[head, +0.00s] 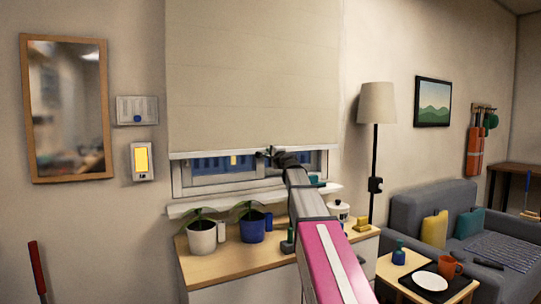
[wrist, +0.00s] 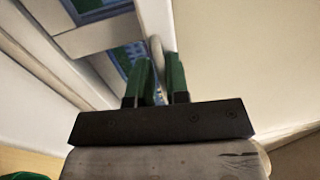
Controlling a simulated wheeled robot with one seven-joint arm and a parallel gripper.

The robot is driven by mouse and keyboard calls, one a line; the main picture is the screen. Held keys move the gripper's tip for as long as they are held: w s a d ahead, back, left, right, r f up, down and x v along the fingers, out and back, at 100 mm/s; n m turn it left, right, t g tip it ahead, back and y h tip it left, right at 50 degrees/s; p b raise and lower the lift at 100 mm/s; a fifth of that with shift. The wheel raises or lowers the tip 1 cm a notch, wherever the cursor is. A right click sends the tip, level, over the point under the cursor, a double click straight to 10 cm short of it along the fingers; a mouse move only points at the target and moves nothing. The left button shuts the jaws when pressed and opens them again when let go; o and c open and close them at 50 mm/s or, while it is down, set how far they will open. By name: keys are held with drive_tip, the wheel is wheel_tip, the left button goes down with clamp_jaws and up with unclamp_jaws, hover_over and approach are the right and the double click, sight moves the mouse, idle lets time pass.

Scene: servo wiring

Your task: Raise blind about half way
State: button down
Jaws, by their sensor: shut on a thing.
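The beige blind (head: 255,75) hangs over most of the window, and its pale bottom edge (head: 205,155) sits just above a low strip of bare glass (head: 210,165). My gripper (head: 268,153) is at that bottom edge, near the middle of the window. In the wrist view, the green fingers of my gripper (wrist: 158,78) are close together around a slim pale pull (wrist: 156,48) at the blind's edge. The blind's cloth (wrist: 250,60) fills the right of that view. The fingers partly hide the pull.
Below the window are a sill (head: 190,208) and a wooden-topped cabinet (head: 240,263) with a white plant pot (head: 202,238) and a blue plant pot (head: 252,227). A floor lamp (head: 376,105) stands right of the window. The wall above the blind's edge is clear of obstacles.

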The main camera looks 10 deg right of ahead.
wheel_tip(320, 180, up, 33)
drive_tip(key=shift+r, duration=0.2)
drive_tip(key=c, duration=1.3)
unclamp_jaws()
drive_tip(key=v, duration=1)
drive_tip(key=shift+s+d+f, duration=0.1)
drive_tip(key=shift+s, duration=0.3)
